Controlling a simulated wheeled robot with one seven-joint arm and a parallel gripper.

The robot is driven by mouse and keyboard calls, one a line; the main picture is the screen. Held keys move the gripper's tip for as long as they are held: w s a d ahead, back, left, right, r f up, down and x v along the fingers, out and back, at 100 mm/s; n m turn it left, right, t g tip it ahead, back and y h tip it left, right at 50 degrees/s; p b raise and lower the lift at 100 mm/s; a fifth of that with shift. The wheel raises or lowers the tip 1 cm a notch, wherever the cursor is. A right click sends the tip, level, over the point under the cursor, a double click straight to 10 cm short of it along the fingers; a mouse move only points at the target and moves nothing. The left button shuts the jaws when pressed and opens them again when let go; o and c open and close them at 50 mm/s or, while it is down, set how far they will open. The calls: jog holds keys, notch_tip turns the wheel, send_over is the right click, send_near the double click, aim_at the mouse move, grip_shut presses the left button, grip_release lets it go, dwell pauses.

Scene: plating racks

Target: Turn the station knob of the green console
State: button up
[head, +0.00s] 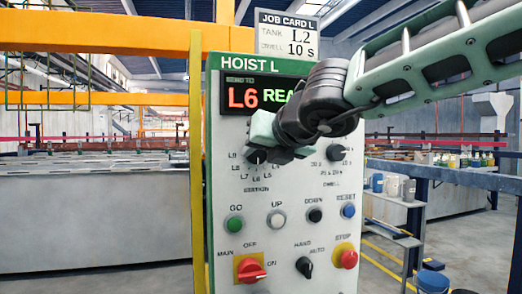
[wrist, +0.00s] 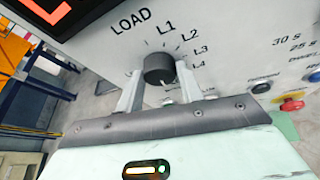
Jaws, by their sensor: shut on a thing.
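The green-topped console (head: 230,200), labelled HOIST L, stands upright in the head view. Its black station knob (head: 257,156) is at the left of the panel, with L-labels around it. My gripper (head: 262,150) reaches in from the upper right and is at this knob. In the wrist view, the two pale fingers of my gripper (wrist: 159,80) are closed on either side of the station knob (wrist: 159,68). LOAD, L1, L2, L3 and L4 show around it. The display (head: 262,96) reads L6 and part of a green word; my arm covers the rest. The knob's pointer direction is hard to tell.
The job card (head: 288,35) reads tank L2, dwell 10 s. The dwell knob (head: 337,153) is to the right. Lower down are the GO button (head: 234,224), the red MAIN switch (head: 251,268) and the red STOP button (head: 346,256). A yellow post (head: 197,160) stands close left.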

jog(key=m+y, duration=0.1)
jog(key=m, duration=0.1)
jog(key=shift+d+f+m+y+b, duration=0.15)
jog(key=shift+f+m+y+b, duration=0.15)
jog(key=shift+y+b, duration=0.1)
jog(key=shift+m+y, duration=0.4)
jog(key=shift+m, duration=0.1)
dwell(0.5)
jog(key=o, duration=1)
jog(key=shift+s+d+r, duration=0.25)
jog(key=shift+s+r, duration=0.05)
jog(key=shift+r, duration=0.05)
jog(key=p+v, duration=0.2)
jog(key=v, duration=0.3)
jog(key=p+v, duration=0.2)
jog(key=v, duration=0.4)
jog(key=shift+s+f+p, duration=0.1)
jog(key=shift+f+p, duration=0.1)
jog(key=shift+p, duration=0.15)
